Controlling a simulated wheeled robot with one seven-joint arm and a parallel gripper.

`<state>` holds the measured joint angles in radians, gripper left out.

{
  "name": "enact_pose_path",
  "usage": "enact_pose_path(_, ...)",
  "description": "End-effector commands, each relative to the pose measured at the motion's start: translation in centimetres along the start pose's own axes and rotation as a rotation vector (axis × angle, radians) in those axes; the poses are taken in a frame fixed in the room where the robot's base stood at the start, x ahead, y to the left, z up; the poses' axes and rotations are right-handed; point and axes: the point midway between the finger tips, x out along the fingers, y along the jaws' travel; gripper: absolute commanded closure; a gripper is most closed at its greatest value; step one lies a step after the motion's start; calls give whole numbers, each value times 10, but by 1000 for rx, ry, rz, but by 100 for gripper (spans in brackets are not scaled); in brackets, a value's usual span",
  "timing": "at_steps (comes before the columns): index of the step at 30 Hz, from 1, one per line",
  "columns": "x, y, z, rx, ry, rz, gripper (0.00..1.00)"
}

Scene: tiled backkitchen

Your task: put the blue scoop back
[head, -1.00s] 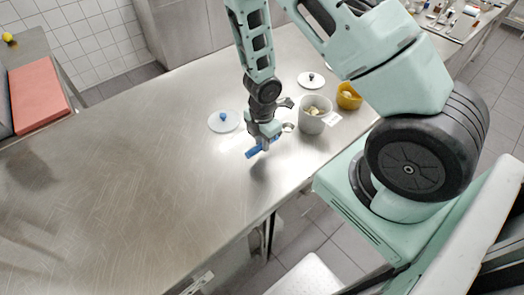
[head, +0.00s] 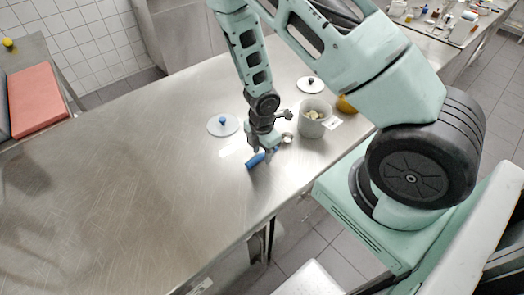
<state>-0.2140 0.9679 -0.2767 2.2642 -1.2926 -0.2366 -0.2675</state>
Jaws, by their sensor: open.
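The blue scoop (head: 256,160) is at the near right part of the steel table, directly under my gripper. Its blue handle points to the lower left, and a round metal end (head: 288,138) shows on the right, beside the grey container. My gripper (head: 265,152) points down over the handle with its jaws open. The fingers hide the middle of the scoop, and I cannot tell whether they touch it. The scoop looks to be at table level. The grey container (head: 307,128) stands open just right of it, with pale contents and a white label.
A round lid with a blue knob (head: 217,129) lies left of my gripper. A lid with a black knob (head: 303,84) lies behind the container. A yellow bowl (head: 347,105) is partly hidden by my arm. The table's left part (head: 120,190) is clear.

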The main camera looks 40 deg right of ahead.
Motion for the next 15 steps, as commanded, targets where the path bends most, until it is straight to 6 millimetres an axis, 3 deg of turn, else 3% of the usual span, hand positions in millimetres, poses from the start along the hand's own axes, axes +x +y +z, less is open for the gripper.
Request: enact_pose_path(15,-93,0,0,2,1,2,58)
